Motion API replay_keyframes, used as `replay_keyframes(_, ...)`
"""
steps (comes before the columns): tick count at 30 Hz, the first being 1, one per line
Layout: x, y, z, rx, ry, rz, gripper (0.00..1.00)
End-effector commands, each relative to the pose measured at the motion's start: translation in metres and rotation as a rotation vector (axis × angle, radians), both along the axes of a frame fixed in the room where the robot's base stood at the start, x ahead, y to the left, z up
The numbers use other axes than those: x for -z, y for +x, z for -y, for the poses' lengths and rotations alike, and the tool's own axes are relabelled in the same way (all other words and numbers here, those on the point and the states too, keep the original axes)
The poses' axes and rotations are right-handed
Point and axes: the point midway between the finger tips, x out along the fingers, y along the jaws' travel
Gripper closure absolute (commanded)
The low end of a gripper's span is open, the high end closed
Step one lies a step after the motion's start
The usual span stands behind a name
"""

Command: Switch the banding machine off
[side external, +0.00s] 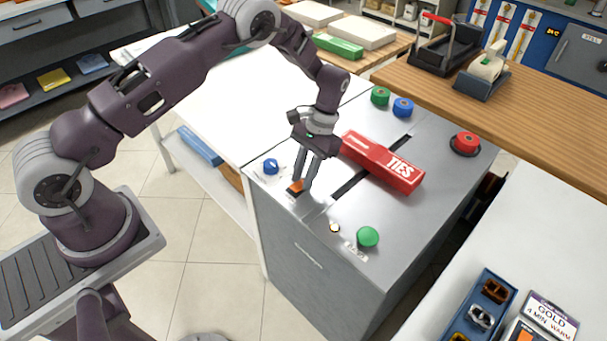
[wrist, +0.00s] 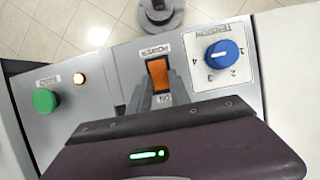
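The banding machine (side external: 290,250) is a grey cabinet with a flat metal top. Its orange power rocker switch (wrist: 158,74) sits on the near left edge, with POWER and ON labels at its two ends. The switch also shows in the side view (side external: 296,187), partly covered by my fingers. A small indicator lamp (wrist: 79,78) glows warm white; it also shows in the side view (side external: 334,228). My gripper (side external: 302,184) points down at the switch with a gap between its fingers, and holds nothing. I cannot tell whether a fingertip touches the switch.
A blue tension dial (wrist: 223,54) and a green button (wrist: 45,101) flank the switch and lamp. A red TIES box (side external: 383,162) lies across the top behind my gripper. A red button (side external: 466,144), another green button (side external: 380,96) and a blue one (side external: 403,107) stand farther back.

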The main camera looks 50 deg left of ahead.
Motion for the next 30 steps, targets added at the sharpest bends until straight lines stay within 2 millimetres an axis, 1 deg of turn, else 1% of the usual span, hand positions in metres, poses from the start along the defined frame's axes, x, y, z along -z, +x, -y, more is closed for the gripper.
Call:
replay_keyframes(5,-0.001,0.0,0.0,-0.001,0.0,0.007,1.0)
replay_keyframes(7,-0.001,-0.001,-0.001,-0.002,0.001,0.035,1.0)
replay_keyframes(15,-0.004,-0.01,-0.001,-0.001,0.0,0.271,1.0)
replay_keyframes(19,-0.004,-0.012,-0.001,-0.002,0.002,0.356,1.0)
replay_keyframes(23,-0.004,-0.012,-0.001,0.0,0.001,0.394,1.0)
replay_keyframes(30,-0.004,-0.012,0.0,0.0,0.001,0.398,1.0)
